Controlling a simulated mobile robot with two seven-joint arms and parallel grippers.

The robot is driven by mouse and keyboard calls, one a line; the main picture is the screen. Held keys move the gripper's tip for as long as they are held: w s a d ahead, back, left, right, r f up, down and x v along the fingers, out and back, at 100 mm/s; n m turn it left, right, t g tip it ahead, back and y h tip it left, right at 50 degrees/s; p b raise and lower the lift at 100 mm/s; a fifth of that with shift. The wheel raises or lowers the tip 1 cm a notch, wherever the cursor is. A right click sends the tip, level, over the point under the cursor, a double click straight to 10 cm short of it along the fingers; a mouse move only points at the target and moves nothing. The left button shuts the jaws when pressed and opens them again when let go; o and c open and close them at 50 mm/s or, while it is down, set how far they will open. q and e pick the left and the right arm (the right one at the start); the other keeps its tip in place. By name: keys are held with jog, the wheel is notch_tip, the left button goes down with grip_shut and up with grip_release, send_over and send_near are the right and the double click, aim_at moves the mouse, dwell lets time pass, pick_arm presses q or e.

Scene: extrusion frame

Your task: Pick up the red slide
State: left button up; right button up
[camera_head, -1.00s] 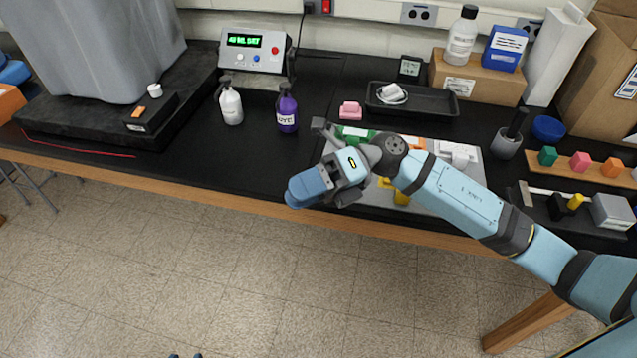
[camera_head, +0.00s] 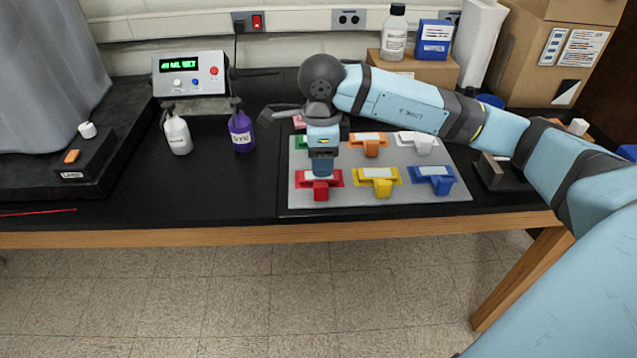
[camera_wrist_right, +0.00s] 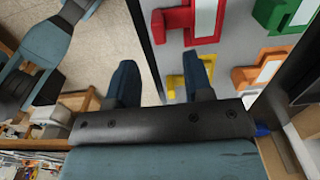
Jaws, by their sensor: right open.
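The red slide (camera_head: 318,188) lies at the front left of a grey board (camera_head: 345,205) on the black bench, with a pale label on it. My right gripper (camera_head: 322,170) points down right over the red slide and hides its back part. In the right wrist view the red slide (camera_wrist_right: 186,22) shows beyond the fingertips, its handle roughly in line with the gap. The right gripper (camera_wrist_right: 160,65) has its fingers apart with nothing between them. Whether it touches the slide cannot be told. My left gripper is out of view.
Yellow (camera_head: 376,182), blue (camera_head: 432,180), orange (camera_head: 369,145), white (camera_head: 418,142) and green (camera_head: 301,142) slides share the board. A purple bottle (camera_head: 241,132) and a white bottle (camera_head: 178,136) stand to the left. Bare bench lies left of the board.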

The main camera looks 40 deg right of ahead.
aim_at(321, 185)
notch_tip(321, 185, down, 8)
jog(key=shift+a+r, duration=0.1)
grip_shut()
dwell(0.5)
